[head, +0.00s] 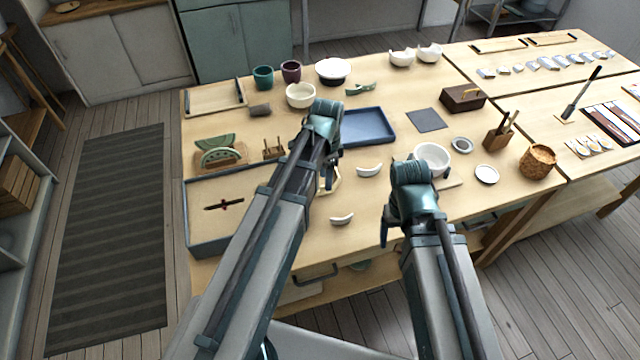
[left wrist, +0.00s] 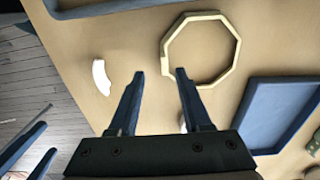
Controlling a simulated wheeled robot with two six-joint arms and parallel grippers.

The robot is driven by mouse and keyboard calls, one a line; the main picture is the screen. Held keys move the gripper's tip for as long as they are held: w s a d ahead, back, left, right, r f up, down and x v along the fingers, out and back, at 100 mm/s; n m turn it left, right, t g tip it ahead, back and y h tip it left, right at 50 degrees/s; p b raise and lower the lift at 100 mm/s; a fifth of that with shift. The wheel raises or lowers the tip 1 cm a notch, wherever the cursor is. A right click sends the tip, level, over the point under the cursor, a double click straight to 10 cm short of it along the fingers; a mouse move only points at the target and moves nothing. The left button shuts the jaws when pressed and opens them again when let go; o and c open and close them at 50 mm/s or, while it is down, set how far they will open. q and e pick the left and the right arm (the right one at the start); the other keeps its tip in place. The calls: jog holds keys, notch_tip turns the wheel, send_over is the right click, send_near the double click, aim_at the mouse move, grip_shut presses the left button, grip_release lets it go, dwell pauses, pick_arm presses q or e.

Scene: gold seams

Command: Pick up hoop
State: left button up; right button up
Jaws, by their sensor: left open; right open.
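The hoop is a cream octagonal ring lying flat on the wooden table; it shows whole in the left wrist view (left wrist: 202,16). In the head view only part of the hoop (head: 336,181) shows, beside my left arm, which hides the rest. My left gripper (left wrist: 159,72) is open and empty above the table, with one fingertip by the hoop's near side edge and the other outside it. I cannot tell whether it touches. My right gripper (head: 388,232) is open and empty near the table's front edge, to the right of the hoop.
White curved shards (head: 369,171) (head: 342,219) lie near the hoop. A blue tray (head: 390,133) is behind it, and a large shallow tray (head: 188,225) is at left. A white mortar-like bowl (head: 432,154) stands close behind my right gripper. Cups and bowls stand at the back.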

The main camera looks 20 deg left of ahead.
pick_arm(q)
jog(key=f+b, duration=0.5)
jog(key=shift+w+a+f, duration=0.15)
jog(key=shift+w+a, duration=0.05)
jog(key=shift+w, duration=0.05)
grip_shut()
